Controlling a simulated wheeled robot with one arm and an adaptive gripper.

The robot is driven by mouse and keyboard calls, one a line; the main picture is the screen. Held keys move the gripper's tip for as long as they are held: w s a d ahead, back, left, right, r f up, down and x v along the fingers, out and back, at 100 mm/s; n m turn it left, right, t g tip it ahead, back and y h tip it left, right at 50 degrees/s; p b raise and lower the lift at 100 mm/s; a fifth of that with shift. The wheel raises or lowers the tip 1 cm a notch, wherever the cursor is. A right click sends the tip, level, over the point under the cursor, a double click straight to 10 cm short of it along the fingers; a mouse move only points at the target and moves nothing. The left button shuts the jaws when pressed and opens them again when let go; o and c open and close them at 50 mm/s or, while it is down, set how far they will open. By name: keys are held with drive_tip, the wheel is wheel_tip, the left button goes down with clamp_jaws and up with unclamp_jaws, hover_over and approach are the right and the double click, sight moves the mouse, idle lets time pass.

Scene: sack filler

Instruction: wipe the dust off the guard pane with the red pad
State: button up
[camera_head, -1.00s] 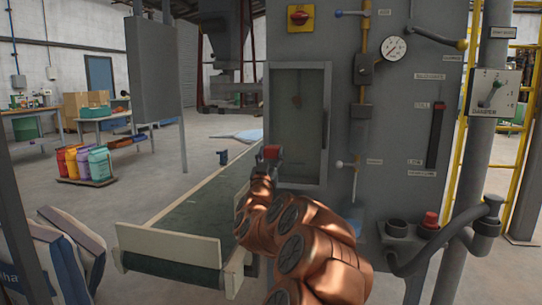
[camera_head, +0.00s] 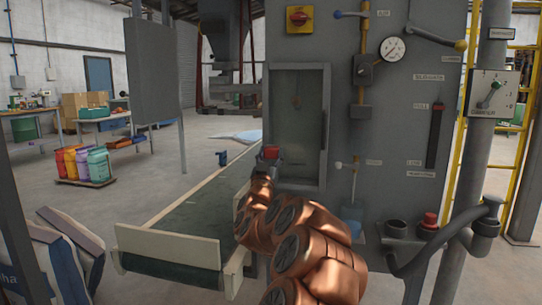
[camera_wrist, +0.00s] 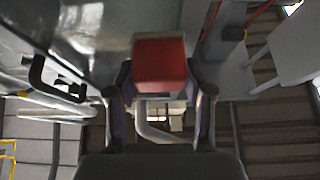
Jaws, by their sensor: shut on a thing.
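The guard pane (camera_head: 298,115) is a dark, greyish glass panel in a grey frame on the front of the machine cabinet. It looks hazy, and I cannot tell how much dust is on it. My gripper (camera_head: 268,164) is in front of the lower left part of the pane. It is shut on the red pad (camera_head: 271,152), which is at the pane's lower left corner. In the wrist view the red pad (camera_wrist: 160,64) is a block held between both fingers of my gripper (camera_wrist: 160,98). I cannot tell whether the pad touches the pane.
A conveyor (camera_head: 195,215) runs below and left of the pane. Right of it are a yellow pipe (camera_head: 360,90), a gauge (camera_head: 392,49) and a lever slot (camera_head: 437,135). Sacks (camera_head: 62,250) lie at left.

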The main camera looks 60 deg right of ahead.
drive_tip(key=shift+d, duration=0.2)
drive_tip(key=shift+s+d+f+b, duration=0.1)
drive_tip(key=shift+s+d+b, duration=0.3)
drive_tip(key=shift+s+b, duration=0.5)
drive_tip(key=shift+s+d+b, duration=0.4)
drive_tip(key=shift+s+b, duration=0.15)
drive_tip(key=shift+s, duration=0.65)
drive_tip(key=shift+s+d+f+b, duration=0.1)
drive_tip(key=shift+s+d+b, duration=0.3)
drive_tip(key=shift+s+b, duration=0.5)
drive_tip(key=shift+s+d+r+b, duration=0.1)
drive_tip(key=shift+s+d+b, duration=0.3)
drive_tip(key=shift+s, duration=0.35)
drive_tip(key=shift+s+d+b, duration=0.25)
drive_tip(key=shift+s+b, duration=0.3)
drive_tip(key=shift+s, duration=0.15)
drive_tip(key=shift+s+d+r+b, duration=0.1)
drive_tip(key=shift+s+d+b, duration=0.3)
drive_tip(key=shift+s, duration=0.35)
drive_tip(key=shift+w+a, duration=0.1)
